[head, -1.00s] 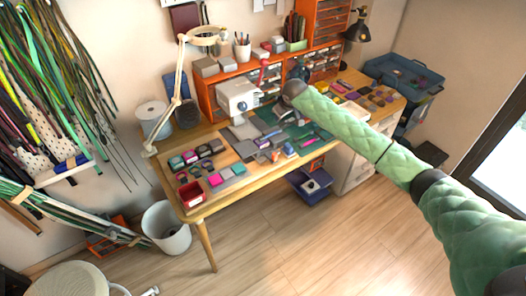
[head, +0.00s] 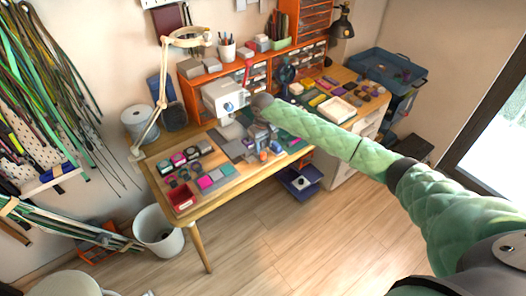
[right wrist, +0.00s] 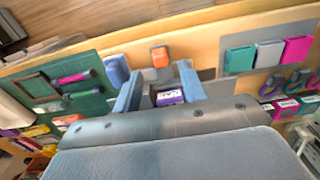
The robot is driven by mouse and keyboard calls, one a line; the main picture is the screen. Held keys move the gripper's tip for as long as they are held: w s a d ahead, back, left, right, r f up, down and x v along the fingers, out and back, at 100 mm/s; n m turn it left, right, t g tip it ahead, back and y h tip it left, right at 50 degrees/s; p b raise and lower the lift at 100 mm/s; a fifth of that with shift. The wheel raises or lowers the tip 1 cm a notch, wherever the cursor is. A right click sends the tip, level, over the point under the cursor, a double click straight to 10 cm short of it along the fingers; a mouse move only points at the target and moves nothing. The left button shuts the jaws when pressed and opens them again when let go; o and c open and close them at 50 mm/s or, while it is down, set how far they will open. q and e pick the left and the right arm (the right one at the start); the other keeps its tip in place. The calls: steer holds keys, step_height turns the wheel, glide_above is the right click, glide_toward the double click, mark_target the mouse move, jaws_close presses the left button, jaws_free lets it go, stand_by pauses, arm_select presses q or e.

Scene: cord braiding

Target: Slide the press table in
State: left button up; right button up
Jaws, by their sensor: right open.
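A white press-like machine (head: 222,97) stands at the back of the workbench in the head view, with a grey plate (head: 233,131) at its foot. I cannot tell clearly which part is the sliding press table. My right arm reaches over the bench just right of the machine; its gripper is small and unclear there. In the right wrist view my right gripper (right wrist: 160,88) is open, its two blue-grey fingers apart. A small purple block with a white label (right wrist: 170,97) shows between the fingers, and I cannot tell whether they touch it. My left gripper is not in view.
A lamp arm (head: 160,100) rises at left. Orange drawers (head: 190,92) stand behind. A white bin (head: 158,232) stands on the floor. The floor in front is clear.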

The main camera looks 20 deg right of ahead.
mark_target(263, 153)
steer(key=shift+f+p, duration=0.7)
steer(key=shift+f, duration=1.55)
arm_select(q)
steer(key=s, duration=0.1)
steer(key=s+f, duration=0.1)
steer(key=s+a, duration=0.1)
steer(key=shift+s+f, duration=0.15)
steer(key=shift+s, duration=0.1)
arm_select(e)
steer(key=shift+c, duration=0.2)
